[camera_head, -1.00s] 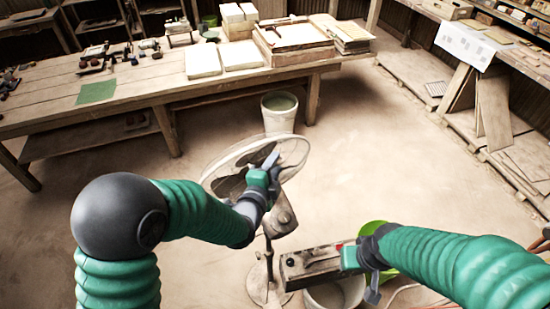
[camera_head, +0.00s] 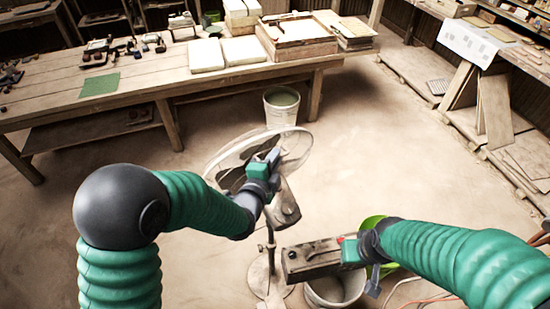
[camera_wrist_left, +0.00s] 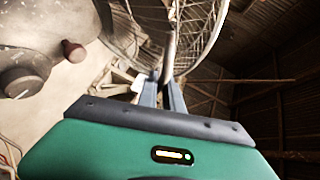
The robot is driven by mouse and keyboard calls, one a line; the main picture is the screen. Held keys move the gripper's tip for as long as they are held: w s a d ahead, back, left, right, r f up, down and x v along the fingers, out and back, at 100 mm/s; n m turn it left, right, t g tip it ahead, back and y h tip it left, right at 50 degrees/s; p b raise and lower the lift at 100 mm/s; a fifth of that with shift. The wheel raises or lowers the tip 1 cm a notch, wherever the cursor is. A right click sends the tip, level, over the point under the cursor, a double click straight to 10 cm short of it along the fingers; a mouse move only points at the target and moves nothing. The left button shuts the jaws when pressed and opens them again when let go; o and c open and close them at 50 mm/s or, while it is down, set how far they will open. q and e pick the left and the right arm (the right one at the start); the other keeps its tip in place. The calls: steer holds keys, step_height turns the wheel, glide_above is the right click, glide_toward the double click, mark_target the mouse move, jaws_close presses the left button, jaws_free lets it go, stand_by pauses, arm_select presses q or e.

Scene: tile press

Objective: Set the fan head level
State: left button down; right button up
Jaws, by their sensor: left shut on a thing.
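The pedestal fan stands on the floor in front of me, with a round wire-caged fan head (camera_head: 228,156) on a thin pole (camera_head: 270,246). The head is tilted, its cage facing partly upward. My left gripper (camera_head: 272,156) is at the near side of the cage. In the left wrist view its two fingers (camera_wrist_left: 163,92) are closed on a thin grey bar, part of the fan head, with the cage (camera_wrist_left: 200,30) behind. My right gripper (camera_head: 372,280) is low at the right, beside a dusty grey box (camera_head: 310,260); its fingertips are too small to judge.
A long wooden workbench (camera_head: 180,85) with trays and tools runs along the back. A white bucket (camera_head: 281,105) stands under its edge. Another bucket (camera_head: 335,292) and a green one sit below the grey box. Boards (camera_head: 493,110) lean at the right.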

mark_target(267, 145)
arm_select(q)
steer(key=shift+d+f, duration=0.1)
steer(key=shift+f, duration=0.05)
stand_by(0.6)
steer(key=shift+w, duration=0.1)
steer(key=shift+n+g, duration=0.3)
steer(key=shift+g, duration=0.1)
steer(key=w, duration=0.1)
steer(key=w+a, duration=0.1)
steer(key=w, duration=0.1)
steer(key=w+a, duration=0.1)
steer(key=shift+w+a+r+b, duration=0.2)
steer(key=shift+r+b, duration=0.15)
steer(key=shift+w+a+f+b, duration=0.2)
steer(key=shift+w+a+b, duration=0.15)
steer(key=shift+w, duration=0.25)
steer(key=shift+w+a+f+b, duration=0.2)
steer(key=shift+w+b, duration=0.2)
steer(key=shift+w, duration=0.15)
steer(key=shift+w+a+r, duration=0.1)
steer(key=shift+w, duration=0.05)
steer(key=c, duration=1.7)
jaws_free()
steer(key=shift+o, duration=1)
steer(key=shift+w+d, duration=0.1)
steer(key=shift+d, duration=0.15)
